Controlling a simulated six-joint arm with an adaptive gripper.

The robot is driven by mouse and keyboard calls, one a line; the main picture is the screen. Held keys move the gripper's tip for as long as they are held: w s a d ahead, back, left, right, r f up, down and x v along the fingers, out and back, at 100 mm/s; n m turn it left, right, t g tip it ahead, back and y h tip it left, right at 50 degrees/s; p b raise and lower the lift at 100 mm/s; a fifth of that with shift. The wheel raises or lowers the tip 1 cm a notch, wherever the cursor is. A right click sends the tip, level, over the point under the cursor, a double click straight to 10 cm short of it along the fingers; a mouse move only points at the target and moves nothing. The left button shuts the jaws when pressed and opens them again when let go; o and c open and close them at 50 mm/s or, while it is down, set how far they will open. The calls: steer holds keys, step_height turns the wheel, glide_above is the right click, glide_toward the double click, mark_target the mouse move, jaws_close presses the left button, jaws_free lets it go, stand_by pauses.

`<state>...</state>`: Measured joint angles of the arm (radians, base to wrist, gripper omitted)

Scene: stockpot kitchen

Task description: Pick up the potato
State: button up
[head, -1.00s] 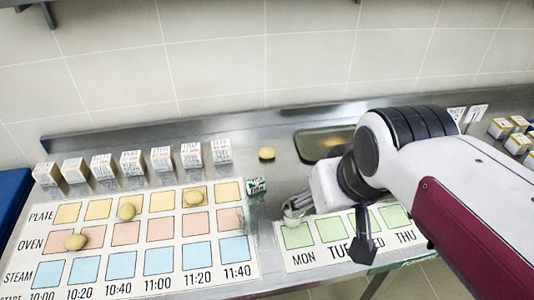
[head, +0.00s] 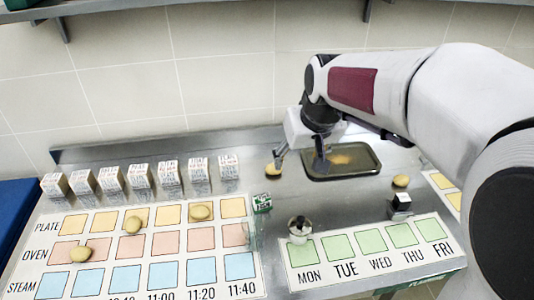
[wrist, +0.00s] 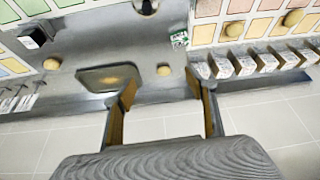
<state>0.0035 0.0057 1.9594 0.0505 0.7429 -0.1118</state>
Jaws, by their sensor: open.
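A yellow-brown potato (head: 273,171) lies on the steel counter just left of the dark tray. In the wrist view the potato (wrist: 163,70) shows between and just beyond my fingertips, apart from both. My gripper (head: 298,160) is open and empty, pointing down by that potato and the tray's left end; its two fingers also show in the wrist view (wrist: 160,82). Other potatoes lie on the time chart: two in the plate row (head: 201,212) (head: 133,224) and one in the oven row (head: 80,254). Another potato (head: 401,181) lies right of the tray.
The shallow dark tray (head: 340,174) sits right of the potato. Several white labelled boxes (head: 140,180) line the back left. A small green box (head: 262,203), a metal canister (head: 299,230) and a black-fronted box (head: 400,205) stand nearer. The tiled wall (head: 220,90) is close behind.

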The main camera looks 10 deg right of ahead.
steer(key=w+f, duration=0.6)
steer(key=w, duration=0.4)
glide_toward(274, 169)
steer(key=w+f, duration=0.1)
steer(key=w, duration=0.1)
steer(key=shift+s+d+f+n, duration=0.15)
steer(key=shift+d+f+n, duration=0.15)
steer(key=shift+d, duration=0.15)
steer(key=shift+g, duration=0.3)
steer(key=shift+x, duration=1.2)
steer(key=shift+a, duration=0.1)
steer(key=shift+a+x, duration=0.1)
steer(key=shift+x, duration=1.2)
steer(key=shift+a+x, duration=0.15)
steer(key=shift+x, duration=1.15)
